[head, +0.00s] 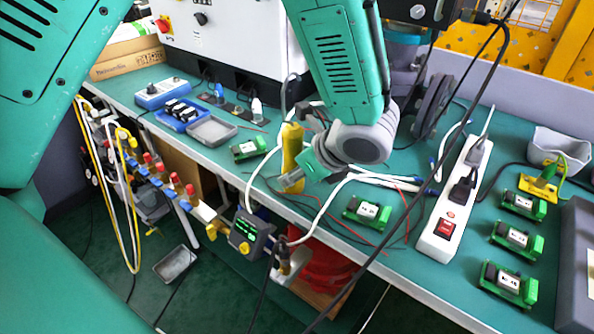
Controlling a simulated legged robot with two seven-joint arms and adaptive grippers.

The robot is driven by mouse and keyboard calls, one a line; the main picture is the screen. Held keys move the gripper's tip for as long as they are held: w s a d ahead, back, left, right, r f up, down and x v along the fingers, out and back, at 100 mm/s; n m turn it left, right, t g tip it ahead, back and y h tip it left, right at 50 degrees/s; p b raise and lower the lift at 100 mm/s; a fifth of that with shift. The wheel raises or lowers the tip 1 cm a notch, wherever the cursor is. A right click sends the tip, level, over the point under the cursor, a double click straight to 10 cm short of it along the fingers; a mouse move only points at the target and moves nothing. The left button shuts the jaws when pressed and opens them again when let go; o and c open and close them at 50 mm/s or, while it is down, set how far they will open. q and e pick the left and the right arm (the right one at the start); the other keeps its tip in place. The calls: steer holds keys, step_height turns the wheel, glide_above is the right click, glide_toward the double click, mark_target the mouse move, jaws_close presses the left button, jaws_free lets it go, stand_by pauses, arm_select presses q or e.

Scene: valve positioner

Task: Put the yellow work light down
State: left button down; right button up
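The yellow work light (291,146) is upright near the front edge of the green bench, left of my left gripper's wrist. My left arm comes down from the top, and its gripper (297,162) is at the light, with finger parts beside its upper part and across its lower end. The gripper appears shut on the light. The light's lower end is partly hidden by the fingers, so I cannot tell whether it touches the bench. My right gripper is not in view.
The green bench (405,205) holds green terminal modules (367,211), a white power strip (452,205), a grey tray (212,131) and a blue tray (176,114). White hoses and red wires lie near the light. A valve positioner (248,235) sits below the front edge.

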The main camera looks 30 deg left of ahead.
mark_target(293, 139)
arm_select(q)
steer(key=c, duration=1)
jaws_free()
steer(key=shift+f, duration=0.1)
steer(key=shift+d+r, duration=0.2)
steer(key=shift+r, duration=0.25)
steer(key=p+v, duration=0.2)
steer(key=v, duration=0.9)
steer(key=shift+d+p, duration=0.15)
steer(key=shift+p, duration=0.25)
